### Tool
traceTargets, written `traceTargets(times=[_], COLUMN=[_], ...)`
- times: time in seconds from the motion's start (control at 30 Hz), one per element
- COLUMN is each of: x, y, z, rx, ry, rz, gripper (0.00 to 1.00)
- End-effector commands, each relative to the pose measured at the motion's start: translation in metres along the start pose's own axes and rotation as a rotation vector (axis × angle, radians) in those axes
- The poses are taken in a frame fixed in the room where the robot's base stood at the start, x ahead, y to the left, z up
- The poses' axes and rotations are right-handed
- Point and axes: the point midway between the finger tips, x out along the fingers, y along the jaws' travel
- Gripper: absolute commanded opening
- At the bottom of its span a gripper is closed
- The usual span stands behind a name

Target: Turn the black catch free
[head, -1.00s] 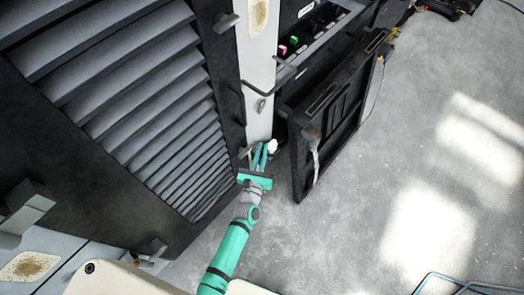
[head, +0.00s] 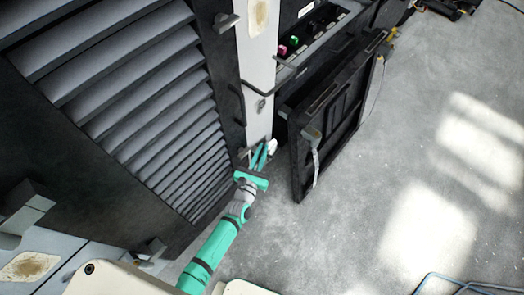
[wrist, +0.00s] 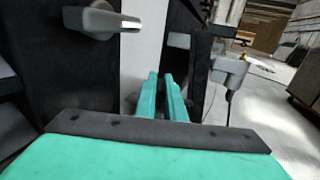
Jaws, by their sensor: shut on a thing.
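My gripper (head: 264,150) is at the foot of the pale upright post (head: 258,95), between the black louvred panel (head: 145,95) and the open black door (head: 330,125). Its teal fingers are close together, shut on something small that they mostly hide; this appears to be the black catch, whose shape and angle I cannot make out. In the wrist view the fingertips (wrist: 166,76) point at the post's lower part. A white rounded piece (head: 271,146) shows just beside the fingertips in the head view.
A grey lever (head: 243,153) sits on the panel's edge just left of my fingers. The open door with a grey block (head: 311,134) stands close on the right. An open compartment (head: 305,35) holds pink and green parts. The grey floor (head: 410,150) at right is mostly clear.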

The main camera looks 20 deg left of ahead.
Motion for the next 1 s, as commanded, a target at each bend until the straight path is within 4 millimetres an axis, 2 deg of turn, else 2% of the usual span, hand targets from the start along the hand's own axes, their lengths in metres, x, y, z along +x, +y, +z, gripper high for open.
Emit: traceTargets(times=[0.17,0.2,0.27,0.57,0.67,0.77,1.0], x=[0.0,0.0,0.0,-0.001,-0.007,-0.019,-0.065], y=[0.0,0.0,0.0,0.0,0.001,0.002,0.001], z=[0.0,0.0,0.0,0.0,0.0,0.0,-0.001], rx=[0.0,0.0,0.0,0.0,0.001,0.002,0.003], ry=[-0.001,-0.001,-0.001,0.0,0.0,0.002,0.002], rz=[0.0,0.0,0.0,0.0,0.0,0.001,-0.001], gripper=[0.0,0.17,0.28,0.28,0.28,0.28,0.28])
